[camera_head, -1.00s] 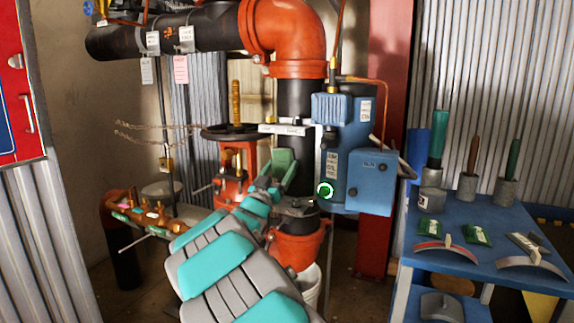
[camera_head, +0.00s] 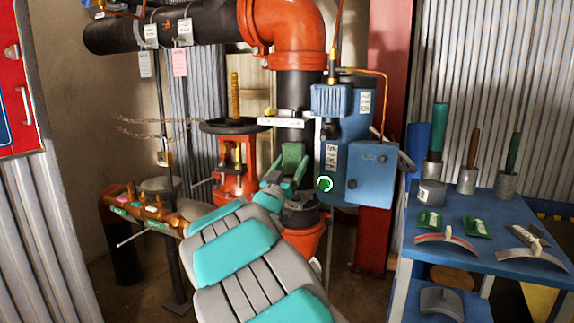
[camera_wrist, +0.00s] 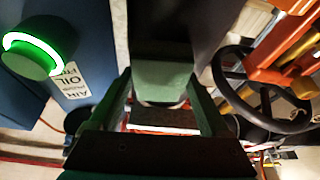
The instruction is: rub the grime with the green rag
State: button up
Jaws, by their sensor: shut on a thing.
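My gripper (camera_head: 290,165) is in front of the dark upright pipe (camera_head: 295,92), just left of the blue box unit. In the wrist view its two green fingers (camera_wrist: 159,88) are closed on the sides of a green piece (camera_wrist: 160,76), which looks like the green rag. A dark surface lies directly beyond the green piece. I cannot tell whether the two touch. I cannot make out the grime in either view; the arm and the held piece hide part of the pipe.
The blue unit (camera_head: 371,172) with a glowing green button (camera_head: 324,184) is close on the right. A black handwheel (camera_head: 230,126) on an orange valve is on the left; it also shows in the wrist view (camera_wrist: 262,103). A blue bench (camera_head: 460,205) holds handled tools and green packets.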

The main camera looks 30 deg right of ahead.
jog(key=shift+r, duration=0.1)
jog(key=shift+c, duration=0.7)
jog(key=shift+w+a+r+p, duration=0.1)
jog(key=shift+w+a+p, duration=0.35)
jog(key=shift+w+p, duration=0.15)
jog(key=shift+w+a+f, duration=0.2)
jog(key=shift+w+a, duration=0.6)
jog(key=shift+w, duration=0.2)
jog(key=shift+s+a, duration=0.95)
jog(key=shift+a, duration=0.25)
jog(key=shift+s+a, duration=0.9)
jog(key=shift+a, duration=0.25)
jog(key=shift+s+a, duration=0.95)
jog(key=shift+a, duration=0.25)
